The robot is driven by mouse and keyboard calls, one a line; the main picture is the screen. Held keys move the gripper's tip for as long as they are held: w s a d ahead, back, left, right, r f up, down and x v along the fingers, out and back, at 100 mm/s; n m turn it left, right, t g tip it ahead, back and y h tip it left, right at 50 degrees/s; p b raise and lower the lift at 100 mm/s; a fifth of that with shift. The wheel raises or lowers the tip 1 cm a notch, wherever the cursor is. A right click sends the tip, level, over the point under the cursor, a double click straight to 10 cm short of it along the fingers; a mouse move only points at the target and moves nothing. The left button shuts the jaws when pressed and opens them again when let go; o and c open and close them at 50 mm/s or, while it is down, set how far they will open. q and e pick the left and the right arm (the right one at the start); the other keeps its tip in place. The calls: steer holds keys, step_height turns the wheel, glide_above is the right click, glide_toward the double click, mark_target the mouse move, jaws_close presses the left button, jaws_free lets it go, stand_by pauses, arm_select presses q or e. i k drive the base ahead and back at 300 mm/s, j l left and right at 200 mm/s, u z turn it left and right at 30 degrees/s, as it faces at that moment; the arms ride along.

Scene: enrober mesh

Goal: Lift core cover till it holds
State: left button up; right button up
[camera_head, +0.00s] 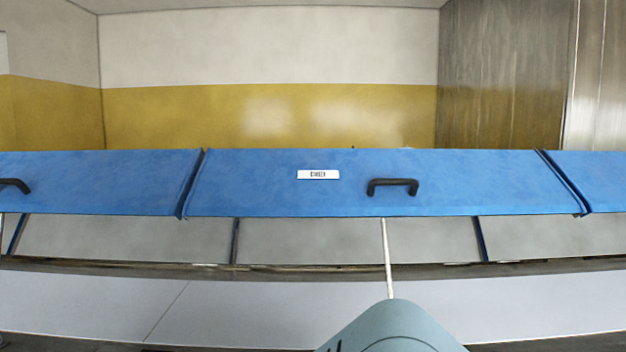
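A wide blue cover (270,187) spans the middle of the head view. It has a small white label (318,174), whose print is too small to read surely, and a black bar handle (392,183) right of its middle. I cannot tell from the label whether this is the core cover. The cover's lower edge is above grey panels, and I cannot tell whether it is raised at all. Neither my left nor my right gripper is in view, and nothing is seen touching the handle.
Blue neighbouring covers flank it at left (85,184) and right (600,180), separated by narrow dark seams. The left one has a black handle (14,185). Grey panels (310,240) with dark blue posts lie below. A pale flat surface (270,310) runs along the front.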

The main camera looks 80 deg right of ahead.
mark_target(295, 206)
steer(key=z, duration=3)
